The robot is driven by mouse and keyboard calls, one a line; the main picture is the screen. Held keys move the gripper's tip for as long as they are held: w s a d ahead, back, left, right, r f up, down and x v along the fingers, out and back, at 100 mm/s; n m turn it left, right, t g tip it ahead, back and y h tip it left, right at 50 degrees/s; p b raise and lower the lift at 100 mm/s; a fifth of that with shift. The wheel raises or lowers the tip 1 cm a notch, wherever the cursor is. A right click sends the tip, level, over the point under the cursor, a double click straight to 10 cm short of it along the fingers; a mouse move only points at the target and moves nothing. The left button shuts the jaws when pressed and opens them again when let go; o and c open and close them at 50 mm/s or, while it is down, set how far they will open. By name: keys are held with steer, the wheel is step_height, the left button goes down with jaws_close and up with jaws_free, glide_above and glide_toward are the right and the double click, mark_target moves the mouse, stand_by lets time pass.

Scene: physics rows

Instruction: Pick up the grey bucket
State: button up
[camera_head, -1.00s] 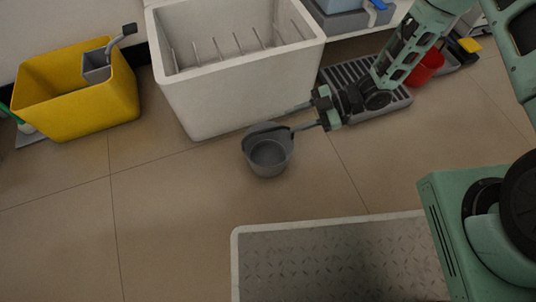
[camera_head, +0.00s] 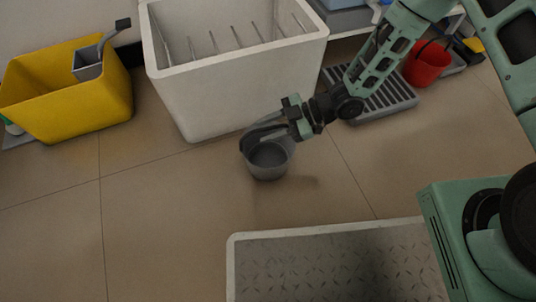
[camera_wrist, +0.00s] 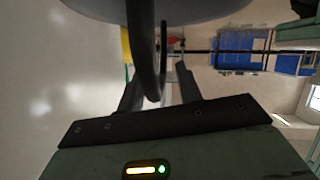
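The grey bucket (camera_head: 270,162) appears to stand upright on the tiled floor, in front of the large white bin. My gripper (camera_head: 270,131) reaches in from the right at the height of its rim and handle. In the wrist view the bucket's underside or wall (camera_wrist: 165,8) fills the top edge, and its dark curved handle (camera_wrist: 161,60) passes between the two fingers of my gripper (camera_wrist: 157,75). The fingers are apart, with a gap beside the handle. Whether either finger touches the handle cannot be told.
The white bin (camera_head: 215,100) stands close behind the bucket. A yellow bucket (camera_head: 75,105) is at the left. A grey slatted grate (camera_head: 385,98) and a red bucket (camera_head: 427,63) lie to the right.

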jaws_close()
